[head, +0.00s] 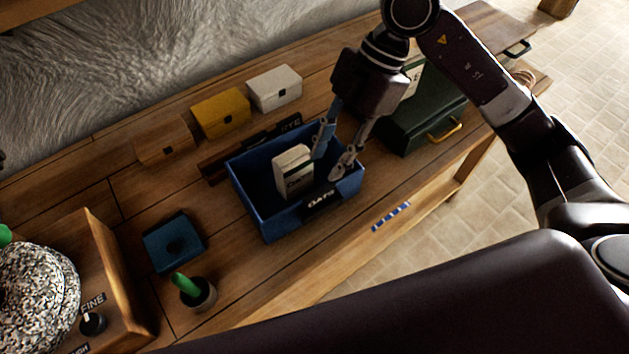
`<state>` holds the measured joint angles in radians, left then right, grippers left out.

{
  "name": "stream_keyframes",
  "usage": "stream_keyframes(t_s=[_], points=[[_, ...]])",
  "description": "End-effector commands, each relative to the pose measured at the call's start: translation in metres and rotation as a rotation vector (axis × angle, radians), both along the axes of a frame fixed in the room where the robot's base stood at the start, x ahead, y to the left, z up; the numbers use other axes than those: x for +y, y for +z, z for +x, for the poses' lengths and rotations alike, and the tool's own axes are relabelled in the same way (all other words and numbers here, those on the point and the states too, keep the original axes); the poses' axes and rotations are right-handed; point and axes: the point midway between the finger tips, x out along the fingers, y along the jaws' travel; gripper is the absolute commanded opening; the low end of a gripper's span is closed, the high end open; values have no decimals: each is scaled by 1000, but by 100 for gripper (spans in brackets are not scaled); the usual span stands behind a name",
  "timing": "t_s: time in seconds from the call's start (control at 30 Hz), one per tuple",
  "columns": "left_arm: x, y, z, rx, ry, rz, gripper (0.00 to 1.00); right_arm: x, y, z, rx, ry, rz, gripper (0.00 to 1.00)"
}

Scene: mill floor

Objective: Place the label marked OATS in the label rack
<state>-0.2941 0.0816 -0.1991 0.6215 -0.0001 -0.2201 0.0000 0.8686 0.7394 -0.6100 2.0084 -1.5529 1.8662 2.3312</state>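A black label (322,201) with white letters that look like OATS, though blurred, is at the front wall of a blue bin (272,222). I cannot tell whether it is fixed there or loose. A dark wooden rack (232,158) lies behind the bin, with a black label reading RYE (290,125) at its right end; the bin hides part of it. My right gripper (327,166) points down over the right part of the bin. Its fingers are apart with nothing visible between them, beside a white packet (293,172) standing in the bin. My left gripper is not in view.
Yellow (220,113), white (274,88) and wooden (163,140) boxes stand behind the rack. A dark green case (425,118) is to the right. A blue box (173,243), a small pot (196,293) and a millstone unit (40,290) are left. Bench (250,275) front is mostly clear.

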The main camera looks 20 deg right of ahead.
Motion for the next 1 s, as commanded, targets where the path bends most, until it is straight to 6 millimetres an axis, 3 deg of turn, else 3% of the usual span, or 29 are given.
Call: stream_keyframes(t_s=[0.1, 0.4, 0.7, 1.0], points=[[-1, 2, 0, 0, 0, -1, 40, -7, -6, 0, 5, -19, -36, 31], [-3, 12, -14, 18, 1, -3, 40, 5, -34, -6, 8, -17, -33, 31], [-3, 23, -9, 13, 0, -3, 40, 18, -69, -12, 6, -16, -30, 31], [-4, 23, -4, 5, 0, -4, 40, 19, -72, -12, 3, -16, -30, 28]])
